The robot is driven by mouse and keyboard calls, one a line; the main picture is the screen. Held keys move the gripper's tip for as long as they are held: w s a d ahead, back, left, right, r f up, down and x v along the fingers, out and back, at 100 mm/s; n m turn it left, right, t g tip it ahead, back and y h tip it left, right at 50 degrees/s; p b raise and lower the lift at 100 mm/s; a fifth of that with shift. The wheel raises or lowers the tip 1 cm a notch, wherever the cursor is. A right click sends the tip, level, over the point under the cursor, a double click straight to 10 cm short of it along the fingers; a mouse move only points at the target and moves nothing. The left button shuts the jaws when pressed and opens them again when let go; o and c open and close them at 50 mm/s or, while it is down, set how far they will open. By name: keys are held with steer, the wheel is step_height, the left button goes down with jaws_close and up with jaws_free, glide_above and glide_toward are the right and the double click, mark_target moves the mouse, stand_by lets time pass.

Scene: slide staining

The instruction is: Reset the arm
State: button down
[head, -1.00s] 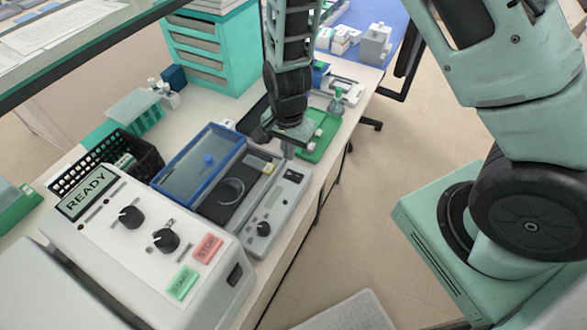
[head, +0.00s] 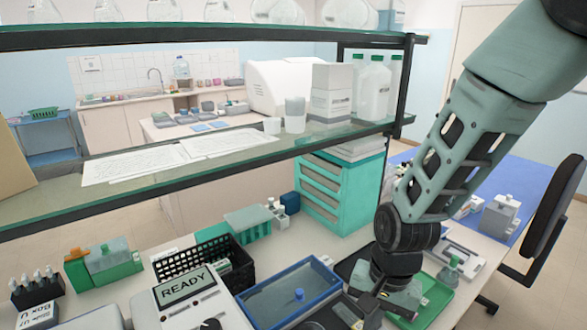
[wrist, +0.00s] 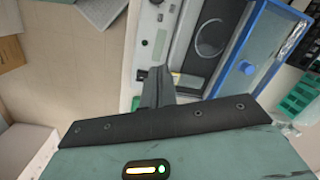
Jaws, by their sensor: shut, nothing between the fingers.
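My arm reaches down from the upper right in the head view, and my gripper (head: 375,304) hangs at its end, low over the bench beside the blue-rimmed tray. In the wrist view my gripper (wrist: 157,88) has its fingers together with nothing between them. It is above the front edge of the bench, close to the grey device with a dark round plate (wrist: 211,38). The fingertips are partly hidden in the head view.
The blue-rimmed tray (head: 327,284), black basket (head: 165,268) and READY machine (head: 160,308) crowd the bench. A glass shelf (head: 60,192) spans above it. A green tray (head: 438,298) lies right of my gripper. A dark chair (head: 553,215) stands at the right.

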steer(key=s+r+n+b, duration=0.2)
steer(key=s+n+b, duration=0.1)
steer(key=s+n, duration=0.3)
steer(key=s+r+n+b, duration=0.3)
steer(key=s+n, duration=0.4)
steer(key=s, duration=0.2)
steer(key=shift+a+r+h, duration=0.25)
steer(key=shift+a+h, duration=0.1)
steer(key=shift+h, duration=0.05)
stand_by(0.8)
